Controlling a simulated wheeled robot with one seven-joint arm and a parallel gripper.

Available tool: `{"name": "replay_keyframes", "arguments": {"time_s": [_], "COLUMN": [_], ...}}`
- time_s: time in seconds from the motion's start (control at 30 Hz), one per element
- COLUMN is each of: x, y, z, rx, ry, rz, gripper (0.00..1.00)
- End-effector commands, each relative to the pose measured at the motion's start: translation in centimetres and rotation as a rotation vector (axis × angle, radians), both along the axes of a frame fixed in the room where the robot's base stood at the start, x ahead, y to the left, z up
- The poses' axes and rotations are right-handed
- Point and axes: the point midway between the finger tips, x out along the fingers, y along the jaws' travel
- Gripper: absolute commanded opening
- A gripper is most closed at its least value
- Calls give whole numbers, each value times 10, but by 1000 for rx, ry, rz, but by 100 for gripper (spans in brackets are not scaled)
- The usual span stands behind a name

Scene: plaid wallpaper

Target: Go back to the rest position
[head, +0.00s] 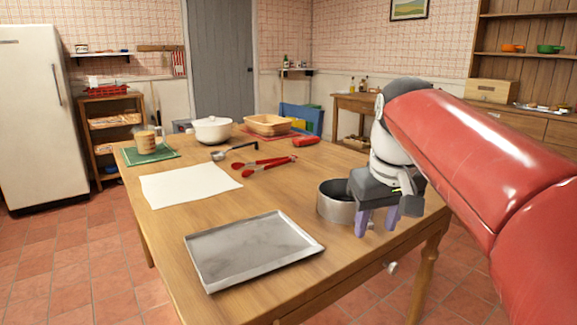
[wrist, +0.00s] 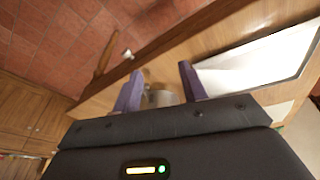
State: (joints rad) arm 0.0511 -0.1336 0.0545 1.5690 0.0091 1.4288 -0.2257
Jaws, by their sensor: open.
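My gripper (head: 377,224) is open, with its two purple fingers pointing down over the right edge of the wooden table (head: 215,225). Its jaws look empty. A round metal pot (head: 335,208) stands on the table just left of the gripper, partly hidden behind it. In the wrist view my gripper (wrist: 160,72) shows its fingers spread apart, with part of the metal pot (wrist: 162,98) visible between and beyond them. I cannot tell whether a finger touches the pot.
A metal tray (head: 250,248) lies at the table's front, with white paper (head: 188,184) behind it. Red tongs (head: 263,166), a ladle (head: 232,151), a white pot (head: 212,130) and a tan basket (head: 268,124) stand farther back. The air above the table's middle is clear.

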Motion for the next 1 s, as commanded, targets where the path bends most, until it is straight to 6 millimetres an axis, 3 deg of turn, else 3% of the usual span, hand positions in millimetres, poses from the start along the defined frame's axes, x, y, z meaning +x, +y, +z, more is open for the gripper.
{"name": "replay_keyframes", "arguments": {"time_s": [0.03, 0.2, 0.43, 0.6, 1.0], "x": [-23, -84, -146, -164, -165], "y": [0, -2, -5, -5, -5], "z": [-11, -64, -138, -165, -168], "rx": [3, 25, 66, 82, 84], "ry": [-23, -103, -188, -213, -214], "rz": [-23, -105, -187, -211, -215], "gripper": [42, 42, 42, 42, 42]}}
